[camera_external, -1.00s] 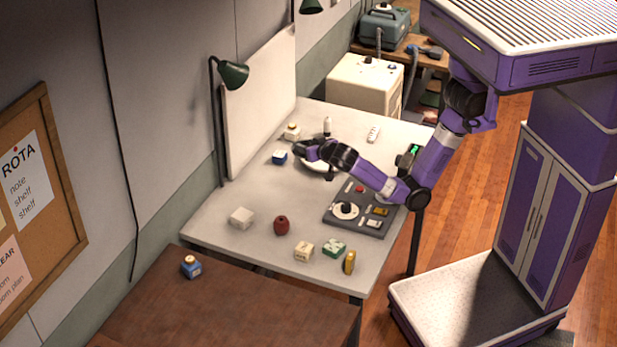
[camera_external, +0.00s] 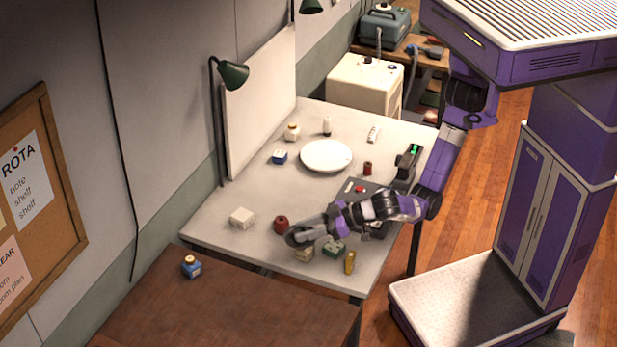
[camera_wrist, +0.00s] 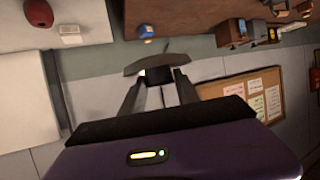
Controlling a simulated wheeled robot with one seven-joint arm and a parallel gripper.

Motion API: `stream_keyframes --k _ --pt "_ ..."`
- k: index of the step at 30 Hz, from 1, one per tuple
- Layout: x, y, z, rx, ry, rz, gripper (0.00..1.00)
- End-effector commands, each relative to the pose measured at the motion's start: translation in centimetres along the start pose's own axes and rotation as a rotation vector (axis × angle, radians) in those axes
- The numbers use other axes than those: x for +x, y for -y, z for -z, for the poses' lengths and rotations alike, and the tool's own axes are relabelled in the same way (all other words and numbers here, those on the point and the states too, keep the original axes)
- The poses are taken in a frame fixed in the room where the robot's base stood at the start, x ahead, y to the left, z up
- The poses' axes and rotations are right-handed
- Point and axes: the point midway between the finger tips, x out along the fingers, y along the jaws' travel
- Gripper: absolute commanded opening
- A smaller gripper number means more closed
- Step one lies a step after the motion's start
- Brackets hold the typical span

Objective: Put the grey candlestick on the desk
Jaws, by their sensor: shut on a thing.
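The grey candlestick (camera_wrist: 168,60) is gripped between the two fingers of my gripper (camera_wrist: 158,82) in the wrist view, its wide curved end outermost. In the external view my gripper (camera_external: 308,232) and the dark candlestick end (camera_external: 295,237) are above the near part of the light grey table, beside the red round object. The brown desk (camera_external: 225,305) stands in front of that table, at the lower left, below and left of my gripper. Its lower part is cut off by the picture edge.
A blue bottle (camera_external: 191,267) stands at the brown desk's far left; the rest of its visible top is clear. On the grey table (camera_external: 215,215) are a red round object (camera_external: 281,223), a white block (camera_external: 242,218), a green block (camera_external: 333,247), a yellow object (camera_external: 350,262) and a white plate (camera_external: 326,155).

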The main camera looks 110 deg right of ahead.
Motion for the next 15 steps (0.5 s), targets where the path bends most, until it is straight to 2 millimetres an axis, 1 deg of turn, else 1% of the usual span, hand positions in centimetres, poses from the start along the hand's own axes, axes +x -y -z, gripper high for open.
stream_keyframes --k 1,3,6,10,12,15 --pt "-0.8 2.4 -0.3 -0.025 -0.001 0.056 0.00" --pt "-1.7 5.2 -0.8 -0.054 -0.002 0.127 0.00" --pt "-2.7 8.6 -1.5 -0.089 -0.003 0.216 0.00" --pt "-3.4 11.6 -2.4 -0.121 -0.004 0.306 0.00" --pt "-3.5 12.5 -2.7 -0.132 -0.005 0.342 0.00" --pt "-3.7 13.1 -2.5 -0.137 -0.016 0.368 0.00"
